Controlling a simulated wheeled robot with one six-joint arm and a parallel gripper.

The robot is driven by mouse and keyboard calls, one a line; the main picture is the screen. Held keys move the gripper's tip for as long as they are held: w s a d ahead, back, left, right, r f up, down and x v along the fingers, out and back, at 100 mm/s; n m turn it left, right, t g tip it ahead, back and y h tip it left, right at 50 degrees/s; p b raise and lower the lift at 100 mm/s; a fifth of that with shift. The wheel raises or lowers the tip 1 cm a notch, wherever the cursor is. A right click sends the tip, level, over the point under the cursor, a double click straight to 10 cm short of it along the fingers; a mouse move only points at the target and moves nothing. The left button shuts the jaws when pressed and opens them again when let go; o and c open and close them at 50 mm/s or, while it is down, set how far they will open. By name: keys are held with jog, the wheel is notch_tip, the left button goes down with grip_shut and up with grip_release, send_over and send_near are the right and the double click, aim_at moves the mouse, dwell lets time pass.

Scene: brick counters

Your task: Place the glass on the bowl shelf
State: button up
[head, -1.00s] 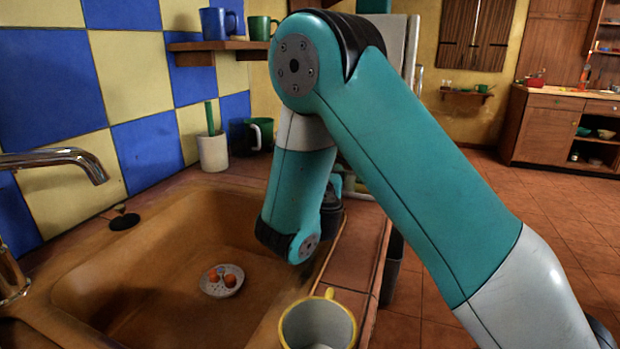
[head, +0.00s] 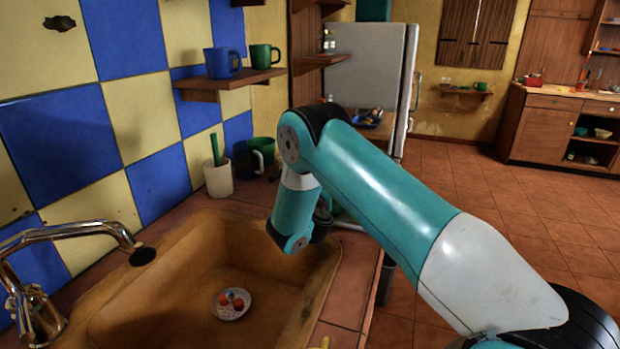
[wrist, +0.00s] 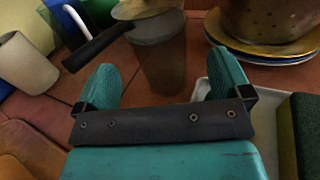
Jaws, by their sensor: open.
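A see-through, darkish glass (wrist: 163,68) stands upright on the tiled counter in the wrist view. It is ahead of my gripper (wrist: 162,72), whose two teal fingers are open and apart, with the glass showing between them. I cannot tell whether either finger touches it. A pan-like item with a black handle (wrist: 95,48) overlaps the top of the glass in the picture. In the head view the glass is hidden behind my arm. An open cabinet shelf holding a green bowl (head: 582,131) and a pale bowl (head: 602,134) is far at the right.
The sink (head: 190,285) holds a small dish (head: 231,304). A white cup (head: 218,180) stands by the wall below a wooden shelf (head: 230,83) with mugs. Stacked plates (wrist: 262,55) and a green sponge-like block (wrist: 300,130) are right of my gripper. Floor at right is clear.

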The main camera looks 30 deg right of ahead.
jog(key=shift+p+x, duration=1.05)
jog(key=shift+x, duration=1.95)
jog(key=c, duration=1.2)
jog(key=shift+o, duration=0.2)
jog(key=shift+r, duration=0.1)
notch_tip(320, 180, up, 20)
jog(key=shift+p, duration=0.3)
